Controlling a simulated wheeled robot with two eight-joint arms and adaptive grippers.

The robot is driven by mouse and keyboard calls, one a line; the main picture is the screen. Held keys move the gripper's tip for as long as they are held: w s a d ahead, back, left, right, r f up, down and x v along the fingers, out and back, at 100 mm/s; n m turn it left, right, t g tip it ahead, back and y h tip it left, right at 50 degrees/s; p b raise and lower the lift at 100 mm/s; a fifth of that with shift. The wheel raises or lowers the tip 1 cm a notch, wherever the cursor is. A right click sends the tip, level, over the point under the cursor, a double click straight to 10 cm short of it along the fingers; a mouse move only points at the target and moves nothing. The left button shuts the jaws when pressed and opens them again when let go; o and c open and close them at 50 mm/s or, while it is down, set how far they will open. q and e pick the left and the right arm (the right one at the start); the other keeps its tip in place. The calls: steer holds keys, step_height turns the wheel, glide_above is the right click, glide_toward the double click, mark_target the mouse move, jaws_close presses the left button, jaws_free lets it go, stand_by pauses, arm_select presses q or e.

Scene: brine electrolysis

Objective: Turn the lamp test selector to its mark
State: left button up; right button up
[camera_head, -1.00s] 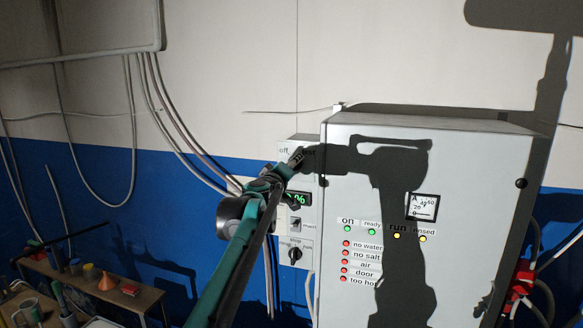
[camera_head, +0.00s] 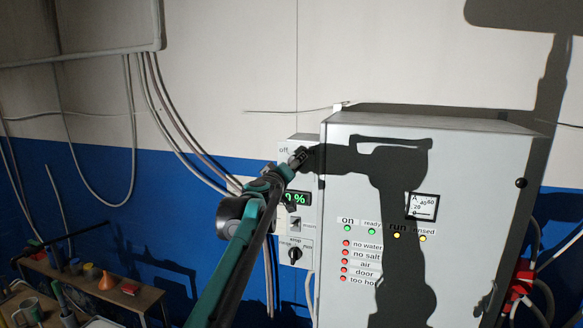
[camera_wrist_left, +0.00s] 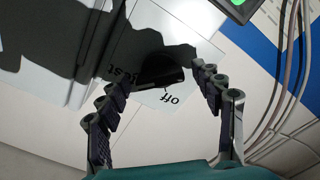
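The lamp test selector (camera_wrist_left: 160,78) is a black knob with a bar grip in the left wrist view, with "off" and partly shaded "test" lettering beside it. Its bar lies nearly level in that picture; I cannot tell which end is the pointer. My left gripper (camera_head: 299,157) is at the top of the narrow grey control box (camera_head: 308,228) and hides the selector in the head view. In the left wrist view its two fingers stand apart on either side of the knob, with visible gaps. Contact with the knob is not visible. My right gripper is not in view.
The large grey cabinet (camera_head: 460,160) stands just right of the box, with lamps and a meter (camera_head: 423,207). Below my gripper are a green display (camera_head: 297,198), a switch (camera_head: 294,224) and another black knob (camera_head: 295,254). Cables (camera_head: 185,130) hang at left.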

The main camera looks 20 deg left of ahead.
arm_select(q)
steer(key=s, duration=1.2)
steer(key=shift+a, duration=0.2)
steer(key=s+d+f+m+g+h+b, duration=0.15)
steer(key=s+d+f+b, duration=0.35)
steer(key=f, duration=0.6)
steer(key=s+d+f+m+g+h+b, duration=0.1)
steer(key=s+d+f+m+g+b, duration=0.3)
steer(key=f+b, duration=0.6)
steer(key=s+d+f+m+t+h+b, duration=0.15)
steer(key=s+f+b, duration=0.35)
steer(key=f, duration=0.8)
steer(key=s+a+f+g+y+b, duration=0.1)
steer(key=s+f+b, duration=0.4)
steer(key=f, duration=0.8)
steer(key=s+a+f+m+g+y+b, duration=0.1)
steer(key=s+f+b, duration=0.5)
steer(key=f, duration=0.8)
steer(key=s+a+f+g+y+b, duration=0.2)
steer(key=s+f+g+b, duration=0.3)
steer(key=s+f, duration=0.5)
step_height(320, 180, down, 4)
steer(key=shift+r+y, duration=0.2)
steer(key=shift+y, duration=0.1)
